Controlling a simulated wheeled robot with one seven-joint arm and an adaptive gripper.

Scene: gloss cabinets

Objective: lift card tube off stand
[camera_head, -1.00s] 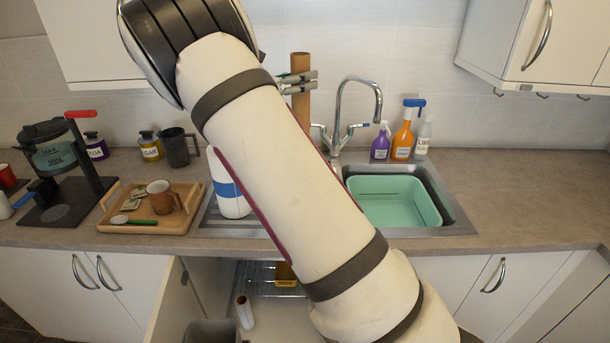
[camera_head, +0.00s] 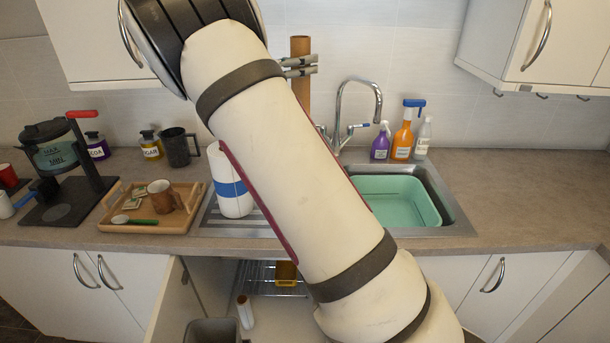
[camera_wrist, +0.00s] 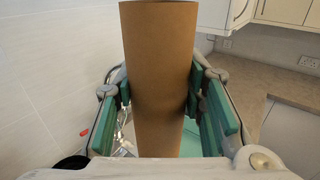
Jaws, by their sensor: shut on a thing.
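The brown card tube (camera_head: 300,46) is upright behind my raised arm, near the back wall and left of the tap. My gripper (camera_head: 302,67) has its fingers closed around the tube a little below its top. In the wrist view the tube (camera_wrist: 160,50) fills the middle, with the green finger pads of my gripper (camera_wrist: 159,92) pressed on its two sides. The tube's lower end and the stand are hidden behind my arm, so I cannot tell whether they touch.
The chrome tap (camera_head: 358,86) is close to the right of the tube. A green basin (camera_head: 398,200) is in the sink. Wall cabinets (camera_head: 545,45) hang at both sides.

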